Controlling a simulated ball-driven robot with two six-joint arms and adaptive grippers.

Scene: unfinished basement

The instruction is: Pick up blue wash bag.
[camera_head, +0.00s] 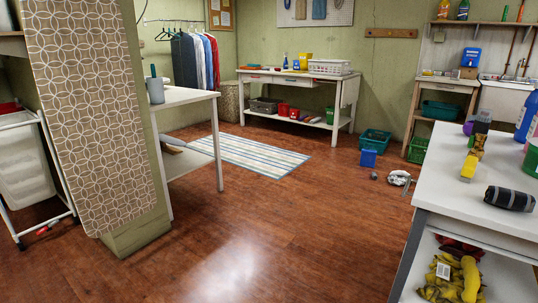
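A dark, rounded bag (510,198), blackish with a greyish band, lies on its side on the white table (455,190) at the right. It could be the wash bag, but its colour looks nearly black rather than clearly blue. A small blue box-like thing (368,158) stands on the floor at the middle right; I cannot tell what it is. Neither of my grippers is in view.
Yellow items (469,167) and a blue bottle (526,116) stand on the right table. A patterned cloth (92,110) hangs at the left. A striped rug (250,153) and a teal crate (376,139) lie farther back. The middle wooden floor (270,230) is clear.

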